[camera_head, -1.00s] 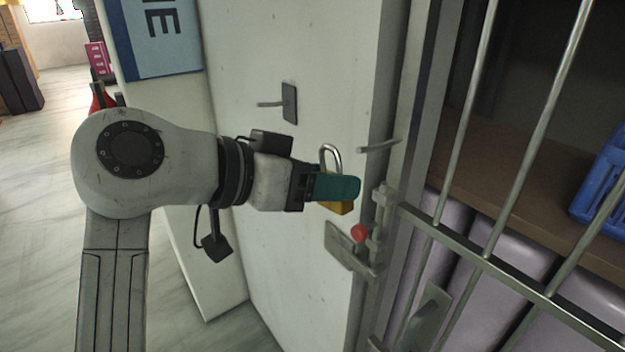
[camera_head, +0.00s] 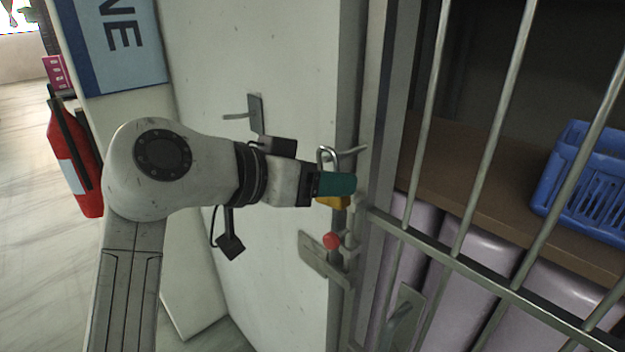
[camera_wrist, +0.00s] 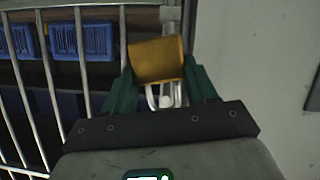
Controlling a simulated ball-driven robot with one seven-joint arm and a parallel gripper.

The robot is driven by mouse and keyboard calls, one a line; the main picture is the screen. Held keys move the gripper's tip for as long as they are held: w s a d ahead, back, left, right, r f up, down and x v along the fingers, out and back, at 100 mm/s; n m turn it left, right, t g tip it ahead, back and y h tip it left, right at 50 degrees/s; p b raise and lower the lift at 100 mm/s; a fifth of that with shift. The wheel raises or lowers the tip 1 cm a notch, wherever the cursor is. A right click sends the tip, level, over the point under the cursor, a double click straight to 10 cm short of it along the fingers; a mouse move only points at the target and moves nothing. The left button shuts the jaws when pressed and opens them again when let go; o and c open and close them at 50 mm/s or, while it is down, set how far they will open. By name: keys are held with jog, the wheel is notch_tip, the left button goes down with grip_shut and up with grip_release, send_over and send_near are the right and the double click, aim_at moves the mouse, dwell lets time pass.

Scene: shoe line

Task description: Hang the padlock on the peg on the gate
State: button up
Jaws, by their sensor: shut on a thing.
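My gripper (camera_head: 337,185) has teal fingers and is shut on the padlock, which has a brass body (camera_head: 333,202) and a steel shackle (camera_head: 327,155) pointing up. In the wrist view the brass body (camera_wrist: 157,62) sits between my fingers, with the shackle (camera_wrist: 151,97) toward the palm. A thin grey peg (camera_head: 352,150) juts left from the post at the edge of the barred gate (camera_head: 456,240). In the head view the shackle's top lies beside the peg's left end, nearly overlapping it. I cannot tell their depth gap or whether they touch.
A latch with a red knob (camera_head: 332,241) is just below my gripper. A white door panel with a handle (camera_head: 255,114) stands behind the arm. Blue crates (camera_head: 585,175) are behind the bars. A red fire extinguisher (camera_head: 70,160) is at the left.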

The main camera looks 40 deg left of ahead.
jog(key=shift+r+x, duration=0.15)
jog(key=shift+x, duration=0.85)
jog(key=shift+r+x, duration=0.15)
jog(key=shift+x, duration=0.9)
jog(key=shift+w+a, duration=0.1)
jog(key=shift+w, duration=0.1)
jog(key=o, duration=1.3)
jog(key=shift+f, duration=0.1)
jog(key=b+v, duration=0.2)
jog(key=v, duration=0.9)
jog(key=shift+b, duration=0.4)
